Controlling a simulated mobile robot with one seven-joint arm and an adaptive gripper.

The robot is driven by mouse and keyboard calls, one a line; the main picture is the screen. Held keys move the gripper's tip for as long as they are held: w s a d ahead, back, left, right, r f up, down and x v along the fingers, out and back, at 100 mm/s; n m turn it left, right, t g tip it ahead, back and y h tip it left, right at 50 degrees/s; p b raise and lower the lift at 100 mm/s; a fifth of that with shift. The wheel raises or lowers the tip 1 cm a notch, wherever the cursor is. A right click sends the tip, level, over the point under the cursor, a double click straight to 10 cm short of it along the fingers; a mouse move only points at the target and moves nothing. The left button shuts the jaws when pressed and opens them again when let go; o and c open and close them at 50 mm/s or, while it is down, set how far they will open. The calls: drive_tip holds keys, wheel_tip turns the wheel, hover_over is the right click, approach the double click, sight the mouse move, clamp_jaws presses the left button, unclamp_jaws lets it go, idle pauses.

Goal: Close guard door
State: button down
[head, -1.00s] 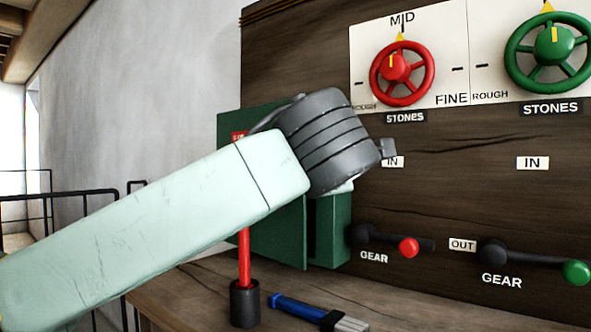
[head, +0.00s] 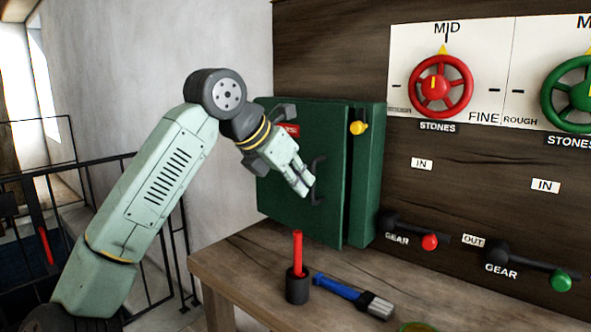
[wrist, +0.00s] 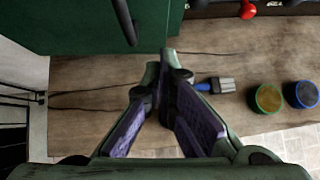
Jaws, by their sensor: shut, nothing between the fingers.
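The guard door (head: 325,140) is the green front panel of a green box (head: 366,185) on the dark wooden panel. It stands ajar, with a dark gap between its right edge and the box. A black handle (head: 318,182) is on its face, and it also shows in the wrist view (wrist: 124,22). My gripper (head: 304,188) is shut and empty, just in front of the door beside the handle; whether it touches is unclear. In the wrist view my gripper (wrist: 165,62) is below and right of the handle. The door (wrist: 80,30) fills the upper left there.
A yellow knob (head: 359,127) is at the box's upper right. On the wooden bench (head: 240,262) are a black cup (head: 297,288) with a red stick and a blue-handled brush (head: 340,288). Gear levers (head: 405,228) are to the right. A railing (head: 150,240) is at left.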

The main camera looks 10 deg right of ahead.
sight(339, 185)
drive_tip(key=w+d+f, duration=0.1)
drive_tip(key=d, duration=0.1)
drive_tip(key=w+d+f+p, duration=0.1)
drive_tip(key=w+d, duration=0.1)
drive_tip(key=w+d+f+p, duration=0.1)
drive_tip(key=d+f, duration=0.1)
drive_tip(key=d, duration=0.1)
drive_tip(key=shift+w+f, duration=0.1)
drive_tip(key=shift+w, duration=0.05)
drive_tip(key=shift+d, duration=0.1)
drive_tip(key=shift+n+t+y, duration=0.4)
drive_tip(key=shift+n+t, duration=0.1)
drive_tip(key=shift+n, duration=0.2)
drive_tip(key=d, duration=0.1)
drive_tip(key=w+d, duration=0.2)
drive_tip(key=shift+d, duration=0.3)
drive_tip(key=shift+a, duration=0.1)
